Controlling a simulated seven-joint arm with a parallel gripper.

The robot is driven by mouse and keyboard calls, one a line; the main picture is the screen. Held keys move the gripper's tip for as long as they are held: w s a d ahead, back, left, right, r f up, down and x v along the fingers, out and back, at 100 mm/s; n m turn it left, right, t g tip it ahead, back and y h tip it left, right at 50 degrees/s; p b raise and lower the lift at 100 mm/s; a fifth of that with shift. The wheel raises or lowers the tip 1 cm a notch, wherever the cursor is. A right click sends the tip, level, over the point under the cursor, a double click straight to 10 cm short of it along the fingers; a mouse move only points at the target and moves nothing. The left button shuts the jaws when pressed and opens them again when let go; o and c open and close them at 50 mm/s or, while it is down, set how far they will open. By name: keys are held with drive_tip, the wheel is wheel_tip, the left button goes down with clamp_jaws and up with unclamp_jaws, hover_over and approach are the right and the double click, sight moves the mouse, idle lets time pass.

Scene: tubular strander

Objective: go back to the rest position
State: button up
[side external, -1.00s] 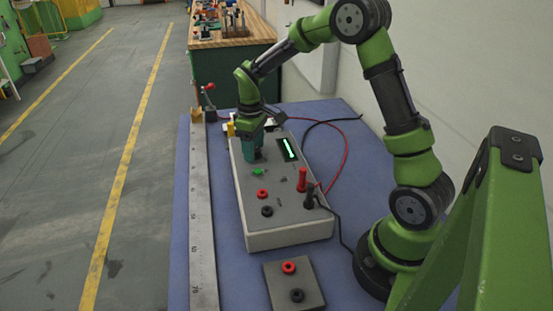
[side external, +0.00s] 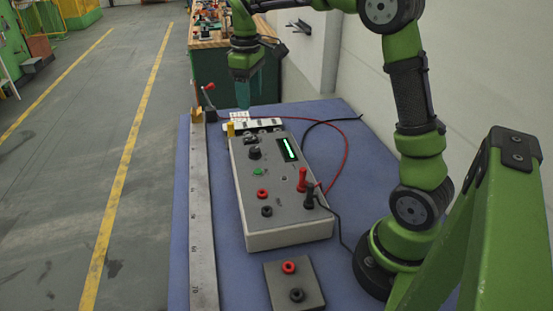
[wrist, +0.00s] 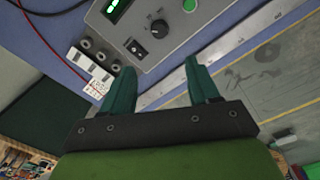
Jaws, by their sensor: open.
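My gripper (side external: 243,92) is raised above the far end of the blue table, beyond the grey instrument box (side external: 288,222). It points down and touches nothing. In the wrist view my gripper (wrist: 162,85) shows two teal fingers spread apart with nothing between them. The box has a black knob (side external: 254,153), a lit green display (side external: 288,149), a green button (side external: 258,171) and red and black sockets. The knob also shows in the wrist view (wrist: 159,29), beyond the fingertips.
A long steel ruler (side external: 202,230) lies along the table's left edge. A small socket block (side external: 294,284) sits in front. Red (side external: 350,153) and black leads run right of the box. A wooden workbench (side external: 207,41) with tools stands behind. A wall is on the right.

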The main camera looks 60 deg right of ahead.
drive_tip(key=shift+r, duration=0.45)
drive_tip(key=s+a+m+t+y, duration=0.1)
drive_tip(key=s+a+m+t, duration=0.2)
drive_tip(key=s+a, duration=0.3)
drive_tip(key=s+a+m+t+y, duration=0.1)
drive_tip(key=s+a+m+t, duration=0.2)
drive_tip(key=s, duration=1)
drive_tip(key=a+t, duration=0.1)
drive_tip(key=a, duration=0.2)
drive_tip(key=shift+a+f+m+y, duration=0.2)
drive_tip(key=shift+a+m+y, duration=0.1)
drive_tip(key=shift+s, duration=0.1)
